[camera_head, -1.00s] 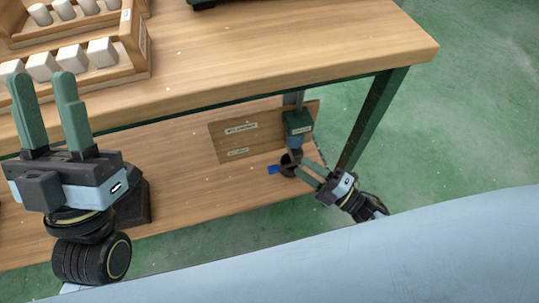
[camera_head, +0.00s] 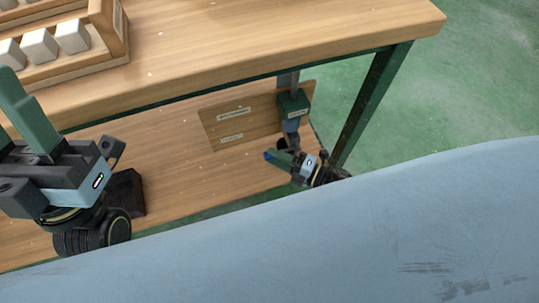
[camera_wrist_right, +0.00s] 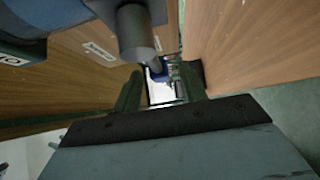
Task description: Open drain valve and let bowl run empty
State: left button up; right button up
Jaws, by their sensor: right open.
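A drain pipe with a green labelled housing (camera_head: 294,102) and a blue-grey section below it hangs under the tabletop at the right. A small blue valve handle (camera_head: 268,156) shows low beside it. My right gripper (camera_head: 278,158) is open, with its fingertips at the blue handle. In the right wrist view the blue handle (camera_wrist_right: 159,72) appears between the two fingers (camera_wrist_right: 160,92), below the grey pipe end (camera_wrist_right: 136,35). I cannot tell whether they touch it. My left gripper (camera_head: 30,115) is at the left edge, with one finger in view. The bowl is not in view.
A wooden table (camera_head: 250,60) stands above a lower wooden shelf (camera_head: 190,185). A board with labels (camera_head: 225,125) stands behind the pipe. A green table leg (camera_head: 372,105) is close to my right arm. A rack with white blocks (camera_head: 72,36) is on the tabletop.

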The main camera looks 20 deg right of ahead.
jog(key=shift+x, duration=1.25)
grip_shut()
